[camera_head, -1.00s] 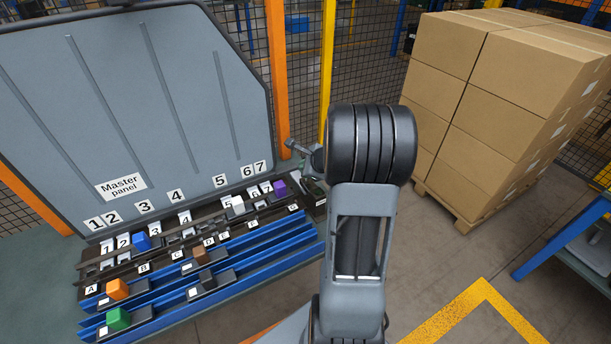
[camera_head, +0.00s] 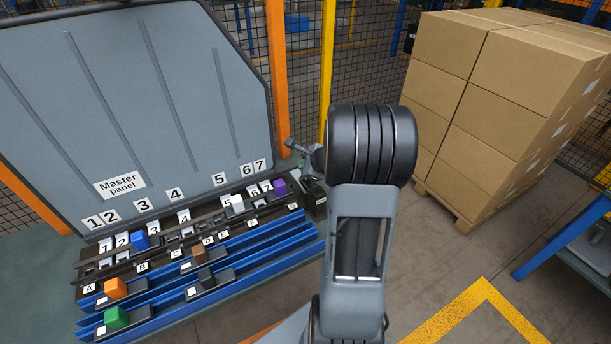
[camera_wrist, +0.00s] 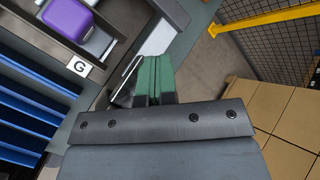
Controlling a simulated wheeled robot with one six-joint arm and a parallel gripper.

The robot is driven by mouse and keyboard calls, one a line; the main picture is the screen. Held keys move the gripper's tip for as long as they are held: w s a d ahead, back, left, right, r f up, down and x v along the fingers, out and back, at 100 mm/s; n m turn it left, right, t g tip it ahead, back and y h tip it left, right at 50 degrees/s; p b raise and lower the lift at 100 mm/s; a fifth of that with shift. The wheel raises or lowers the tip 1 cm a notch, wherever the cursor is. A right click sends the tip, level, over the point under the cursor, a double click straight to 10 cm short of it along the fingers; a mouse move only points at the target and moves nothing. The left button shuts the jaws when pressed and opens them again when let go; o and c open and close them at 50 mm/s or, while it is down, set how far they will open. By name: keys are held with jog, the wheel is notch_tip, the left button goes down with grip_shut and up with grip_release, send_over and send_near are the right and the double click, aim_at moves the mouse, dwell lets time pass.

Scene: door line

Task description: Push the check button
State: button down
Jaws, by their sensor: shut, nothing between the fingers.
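I cannot make out the check button in either view. A small dark box (camera_head: 316,198) stands at the right end of the master panel (camera_head: 190,95), partly behind my arm. My gripper (camera_head: 300,152) is just above that box in the head view, partly hidden by my arm. In the wrist view my gripper (camera_wrist: 155,75) shows two green finger pieces side by side, closed together with nothing held. A dark, pale-edged piece (camera_wrist: 122,88) shows just left of the fingers; I cannot tell whether they touch.
A purple block (camera_head: 279,187) sits near the right end of the numbered row, by label G (camera_wrist: 79,66). Orange (camera_head: 116,288) and green (camera_head: 117,318) blocks lie on the blue rails. Stacked cartons (camera_head: 500,100) stand at right, before mesh fencing.

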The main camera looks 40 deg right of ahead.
jog(key=shift+f, duration=0.15)
dwell(0.3)
jog(key=shift+r, duration=0.4)
jog(key=shift+p, duration=0.3)
notch_tip(320, 180, up, 6)
jog(key=p, duration=0.4)
jog(key=shift+r+p, duration=0.1)
jog(key=shift+p, duration=0.3)
dwell(0.3)
